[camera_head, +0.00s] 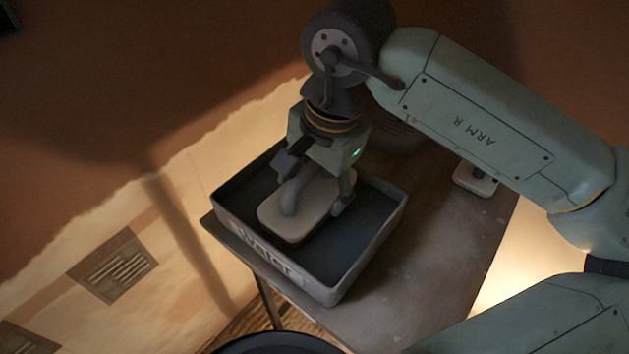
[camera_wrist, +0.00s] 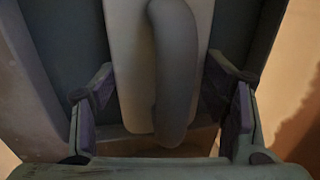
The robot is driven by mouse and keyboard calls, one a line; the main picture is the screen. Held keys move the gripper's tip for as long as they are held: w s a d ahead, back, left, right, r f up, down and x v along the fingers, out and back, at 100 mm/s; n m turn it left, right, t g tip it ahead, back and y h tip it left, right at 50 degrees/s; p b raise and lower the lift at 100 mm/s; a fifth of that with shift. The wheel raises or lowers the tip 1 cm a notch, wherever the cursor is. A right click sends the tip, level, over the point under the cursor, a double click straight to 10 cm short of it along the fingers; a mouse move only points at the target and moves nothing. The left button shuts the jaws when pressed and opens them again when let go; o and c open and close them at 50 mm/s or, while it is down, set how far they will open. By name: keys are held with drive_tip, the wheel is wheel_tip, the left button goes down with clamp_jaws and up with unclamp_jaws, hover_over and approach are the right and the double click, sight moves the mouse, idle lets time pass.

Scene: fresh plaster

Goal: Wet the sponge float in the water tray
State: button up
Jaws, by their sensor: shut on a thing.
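The sponge float (camera_head: 315,208) is a pale block with rounded corners and a grey curved handle (camera_wrist: 176,75). It is within the walls of the grey water tray (camera_head: 350,273), which is marked "Water" on its front side. My gripper (camera_head: 314,186) comes down from above and is shut on the float, one finger on each side of it. In the wrist view, the float lies between the fingers of my gripper (camera_wrist: 165,105). The float hides part of the tray's dark inside. I cannot tell whether its underside touches water.
The tray stands on a worn table (camera_head: 440,255), close to its left edge. Another pale block with a dark handle (camera_head: 475,180) lies at the right. A ribbed round thing (camera_head: 397,137) is partly hidden behind my gripper. A vent (camera_head: 112,265) is at the left.

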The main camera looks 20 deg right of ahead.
sight(312, 162)
drive_tip(key=shift+r+p, duration=1.9)
drive_tip(key=shift+r, duration=1.65)
drive_tip(key=shift+f, duration=0.1)
